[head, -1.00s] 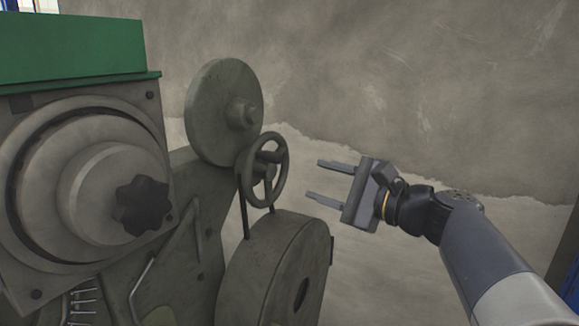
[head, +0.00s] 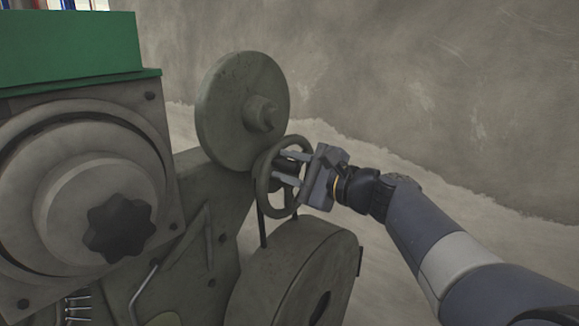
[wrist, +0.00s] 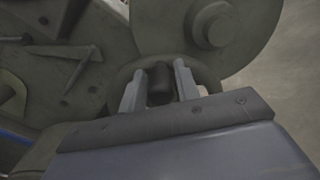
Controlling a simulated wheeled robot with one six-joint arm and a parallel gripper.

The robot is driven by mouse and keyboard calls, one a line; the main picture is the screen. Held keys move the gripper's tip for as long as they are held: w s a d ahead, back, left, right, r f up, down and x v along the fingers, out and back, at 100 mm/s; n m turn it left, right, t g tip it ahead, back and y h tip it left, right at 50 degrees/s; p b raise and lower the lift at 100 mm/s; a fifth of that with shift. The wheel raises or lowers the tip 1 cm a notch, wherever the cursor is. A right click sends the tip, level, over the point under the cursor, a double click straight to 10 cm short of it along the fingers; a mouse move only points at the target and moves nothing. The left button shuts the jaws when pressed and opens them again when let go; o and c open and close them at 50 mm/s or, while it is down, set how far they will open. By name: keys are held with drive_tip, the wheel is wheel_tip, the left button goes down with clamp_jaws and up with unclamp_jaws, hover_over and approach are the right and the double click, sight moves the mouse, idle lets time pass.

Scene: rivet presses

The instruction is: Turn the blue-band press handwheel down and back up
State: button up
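The grey handwheel (head: 263,186) stands on the press, below a large round disc (head: 228,112). My gripper (head: 281,166) is at the wheel from the right, its two fingers reaching into the ring. In the wrist view my gripper (wrist: 157,84) has its fingers apart, one on each side of the wheel's dark hub (wrist: 159,86). I cannot tell whether either finger touches it. The wheel's rim (wrist: 118,75) shows behind the fingers, and its lower part is hidden by my gripper. A blue strip (wrist: 16,137) shows at the left edge of the wrist view.
A green-topped machine head (head: 75,50) with a dark star knob (head: 119,229) fills the left. A big drum (head: 300,275) sits just below the handwheel. The rough wall (head: 450,90) is behind, with open floor at the right.

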clamp_jaws()
drive_tip(key=shift+f+b, duration=0.15)
drive_tip(key=shift+b, duration=0.2)
